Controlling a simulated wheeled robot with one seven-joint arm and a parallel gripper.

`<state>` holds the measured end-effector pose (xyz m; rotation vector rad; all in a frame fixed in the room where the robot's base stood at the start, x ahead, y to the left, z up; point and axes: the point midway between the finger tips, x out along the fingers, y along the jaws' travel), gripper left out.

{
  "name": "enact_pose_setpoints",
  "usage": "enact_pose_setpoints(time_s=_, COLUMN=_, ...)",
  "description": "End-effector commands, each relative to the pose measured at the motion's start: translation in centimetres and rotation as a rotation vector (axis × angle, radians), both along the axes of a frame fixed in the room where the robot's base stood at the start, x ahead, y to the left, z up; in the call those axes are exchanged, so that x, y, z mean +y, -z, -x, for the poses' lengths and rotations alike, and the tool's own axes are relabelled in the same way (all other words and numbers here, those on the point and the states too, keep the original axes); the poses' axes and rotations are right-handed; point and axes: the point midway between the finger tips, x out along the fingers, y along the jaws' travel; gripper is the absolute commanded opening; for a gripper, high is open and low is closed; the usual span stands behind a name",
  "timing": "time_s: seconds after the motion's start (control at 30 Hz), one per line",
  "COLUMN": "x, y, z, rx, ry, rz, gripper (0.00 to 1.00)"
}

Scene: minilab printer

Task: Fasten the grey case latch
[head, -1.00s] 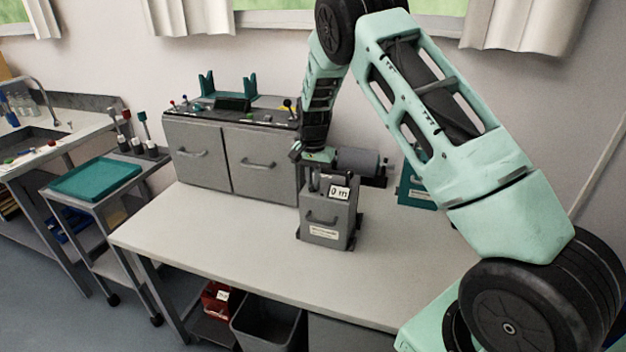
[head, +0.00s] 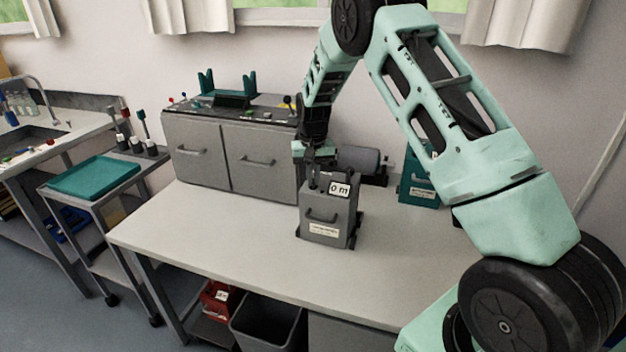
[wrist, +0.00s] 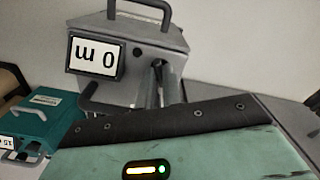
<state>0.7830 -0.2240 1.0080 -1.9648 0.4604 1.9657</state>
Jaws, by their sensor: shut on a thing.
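The grey case (head: 328,212) stands upright on the table, with a front handle and a white "0 m" sign (head: 340,190). In the wrist view the case (wrist: 135,35) appears upside down. My gripper (head: 313,172) is at the top left of the case, pointing down. It is shut on a slim dark upright part there, which looks like the case latch (wrist: 160,85). The fingertips are mostly hidden, so the exact grip and whether the latch is fastened cannot be told.
A teal case (head: 416,182) stands to the right, behind the grey case. A dark grey cylinder (head: 358,160) lies behind it. A grey cabinet (head: 230,155) with instruments on top stands at the back left. The table's front (head: 240,250) is clear.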

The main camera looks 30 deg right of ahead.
Motion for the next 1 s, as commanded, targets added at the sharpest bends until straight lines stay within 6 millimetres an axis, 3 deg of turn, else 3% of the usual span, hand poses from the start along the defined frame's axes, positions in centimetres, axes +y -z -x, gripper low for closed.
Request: enact_pose_setpoints(time_s=1.0, x=-0.06, y=-0.14, z=-0.06, rx=-0.002, ry=-0.924, rz=0.001, gripper=0.0)
